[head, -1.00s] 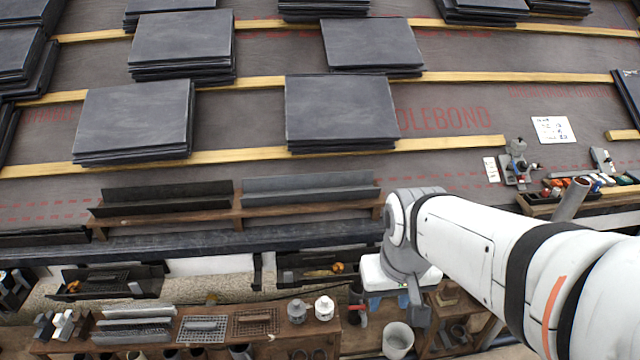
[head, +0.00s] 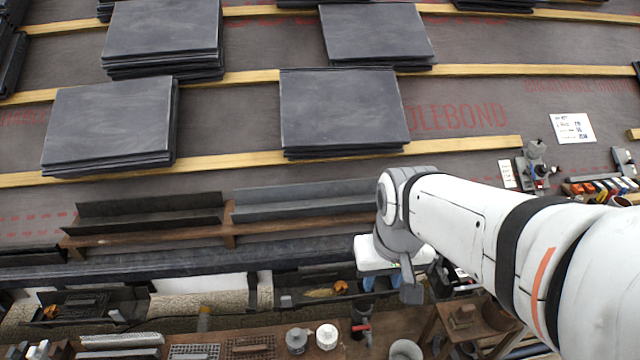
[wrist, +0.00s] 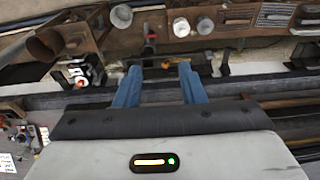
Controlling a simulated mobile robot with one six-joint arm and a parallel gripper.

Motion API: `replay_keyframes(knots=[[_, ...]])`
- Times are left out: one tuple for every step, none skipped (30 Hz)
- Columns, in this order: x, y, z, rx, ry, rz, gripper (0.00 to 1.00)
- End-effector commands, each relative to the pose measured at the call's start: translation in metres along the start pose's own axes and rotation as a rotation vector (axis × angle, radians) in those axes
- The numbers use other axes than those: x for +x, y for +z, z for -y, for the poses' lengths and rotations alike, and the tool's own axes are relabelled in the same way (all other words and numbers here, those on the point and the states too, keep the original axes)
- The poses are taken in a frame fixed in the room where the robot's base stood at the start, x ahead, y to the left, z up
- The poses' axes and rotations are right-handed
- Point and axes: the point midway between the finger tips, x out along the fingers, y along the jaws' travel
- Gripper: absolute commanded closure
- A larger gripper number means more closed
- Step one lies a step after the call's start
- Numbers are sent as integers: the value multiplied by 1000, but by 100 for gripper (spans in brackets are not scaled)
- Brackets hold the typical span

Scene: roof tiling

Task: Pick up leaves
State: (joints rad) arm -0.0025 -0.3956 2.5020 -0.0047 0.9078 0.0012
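A small orange-yellow leaf clump (head: 340,287) lies in the dark gutter along the roof's lower edge, just left of my gripper in the head view. Another orange clump (head: 50,312) lies in a gutter section at the far left. My gripper (head: 370,284) hangs over the gutter, its blue fingers partly hidden by the wrist. In the wrist view my gripper (wrist: 158,70) has its two blue fingers apart with nothing held between them. A small orange spot (wrist: 166,65) shows beyond the gap, too small to tell for sure as leaves.
Slate stacks (head: 342,108) rest on wooden battens up the roof. Metal troughs (head: 150,212) sit on a wooden rack above the gutter. A wooden bench (head: 255,350) with a white pot (head: 327,336) and a grey pot (head: 297,340) stands below. Tools (head: 536,168) lie at right.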

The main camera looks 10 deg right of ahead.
Motion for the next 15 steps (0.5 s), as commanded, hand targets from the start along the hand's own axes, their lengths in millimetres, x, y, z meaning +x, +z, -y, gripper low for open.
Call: replay_keyframes(knots=[[0, 0, 0, 0, 0, 0, 64], [0, 0, 0, 0, 0, 0, 64], [0, 0, 0, 0, 0, 0, 64], [0, 0, 0, 0, 0, 0, 64], [0, 0, 0, 0, 0, 0, 62], [0, 0, 0, 0, 0, 0, 59], [1, -1, 0, 0, 0, 1, 56], [2, -3, 0, -1, 0, 2, 54], [4, -6, 0, -1, 0, 5, 51], [7, -10, 0, -2, 0, 7, 48], [10, -15, 0, -3, 0, 10, 46], [15, -23, -1, -14, -1, 14, 42], [20, -31, -1, -15, -2, 17, 40], [26, -38, -1, -16, -2, 23, 37], [35, -51, -2, -18, -2, 27, 34]])
